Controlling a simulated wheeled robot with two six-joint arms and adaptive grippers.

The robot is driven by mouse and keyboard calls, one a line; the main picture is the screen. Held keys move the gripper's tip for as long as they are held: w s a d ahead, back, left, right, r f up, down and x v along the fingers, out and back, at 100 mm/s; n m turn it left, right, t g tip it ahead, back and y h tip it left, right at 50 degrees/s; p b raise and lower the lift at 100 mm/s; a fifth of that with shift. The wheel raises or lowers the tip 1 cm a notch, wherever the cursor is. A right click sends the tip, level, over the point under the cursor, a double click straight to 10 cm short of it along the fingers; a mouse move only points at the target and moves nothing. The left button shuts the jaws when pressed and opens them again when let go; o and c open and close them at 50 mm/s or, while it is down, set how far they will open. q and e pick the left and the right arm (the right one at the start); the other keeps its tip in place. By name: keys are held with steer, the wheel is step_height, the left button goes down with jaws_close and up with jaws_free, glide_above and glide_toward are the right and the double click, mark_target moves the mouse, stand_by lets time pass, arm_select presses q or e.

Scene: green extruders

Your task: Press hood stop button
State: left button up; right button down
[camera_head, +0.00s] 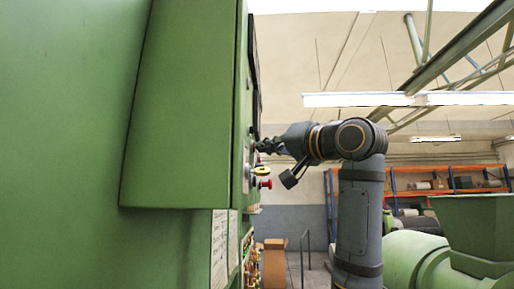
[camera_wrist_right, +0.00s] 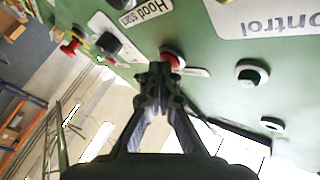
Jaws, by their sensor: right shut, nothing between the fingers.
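The green control panel (camera_head: 244,110) is seen edge-on at the left of the head view; its face shows in the right wrist view (camera_wrist_right: 215,40). A red button (camera_wrist_right: 173,57) sits right at the tips of my right gripper (camera_wrist_right: 157,72). A small white label lies beside this button, its text too small to read. A "Hood start" label (camera_wrist_right: 145,13) sits above it, near a dark button (camera_wrist_right: 122,3). My right gripper (camera_head: 265,146) is shut, empty and pointed at the panel. I cannot tell whether its tips touch the button. My left gripper is out of view.
A red mushroom button (camera_head: 267,184) and a yellow-ringed control (camera_head: 262,170) stick out below my gripper. Round controls (camera_wrist_right: 252,72) lie to the right in the wrist view. Orange shelving (camera_head: 470,189) and a green machine (camera_head: 480,235) stand at the right.

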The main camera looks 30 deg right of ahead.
steer(key=shift+d, duration=0.15)
steer(key=shift+s+d, duration=0.4)
steer(key=shift+d, duration=0.15)
steer(key=shift+b, duration=0.3)
steer(key=s+d, duration=0.1)
steer(key=d, duration=0.2)
steer(key=s+d+b, duration=0.1)
steer(key=shift+s+d, duration=0.15)
steer(key=shift+s, duration=0.15)
stand_by(0.3)
